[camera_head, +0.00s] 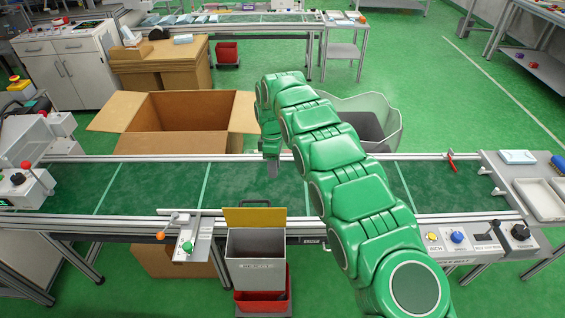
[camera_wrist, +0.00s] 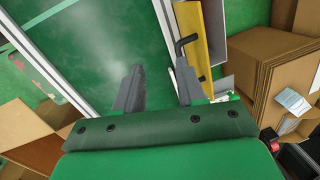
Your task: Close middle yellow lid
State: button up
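The yellow lid (camera_head: 255,217) stands raised at the back edge of a grey bin (camera_head: 256,262), whose top is open, at the near side of the conveyor. My gripper (camera_head: 272,170) hangs over the belt, beyond the lid as seen in the head view. In the wrist view my gripper (camera_wrist: 158,88) is open, its two dark fingers apart with nothing between them. A yellow panel (camera_wrist: 204,35) with a dark bent handle (camera_wrist: 184,45) shows just past the right finger. I cannot tell whether the finger touches it.
The green conveyor belt (camera_head: 150,185) is empty around my gripper. An open cardboard box (camera_head: 183,130) and a pale bin (camera_head: 375,125) stand behind it. A red crate (camera_head: 263,300) sits below.

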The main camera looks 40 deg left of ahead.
jog(key=shift+w+d+r+m, duration=0.4)
jog(key=shift+w+d+r, duration=0.35)
jog(key=shift+w+d, duration=0.25)
jog(key=shift+s, duration=0.1)
jog(key=c, duration=0.5)
jog(key=shift+s+a+m, duration=0.1)
jog(key=shift+s+m, duration=0.05)
jog(key=shift+m, duration=0.45)
jog(key=shift+c, duration=1.1)
jog(key=m, duration=0.3)
jog(key=s+m, duration=0.1)
jog(key=shift+a+f, duration=0.15)
jog(key=shift+a, duration=0.2)
grip_shut()
jog(key=s+a+f+m, duration=0.1)
jog(key=s+m, duration=0.2)
jog(key=m, duration=1.1)
jog(key=s+a+m+g+h, duration=0.1)
jog(key=s+m, duration=0.3)
jog(key=m, duration=1)
jog(key=shift+a+f+g, duration=0.3)
jog(key=shift+a+f, duration=0.1)
jog(key=shift+a, duration=0.1)
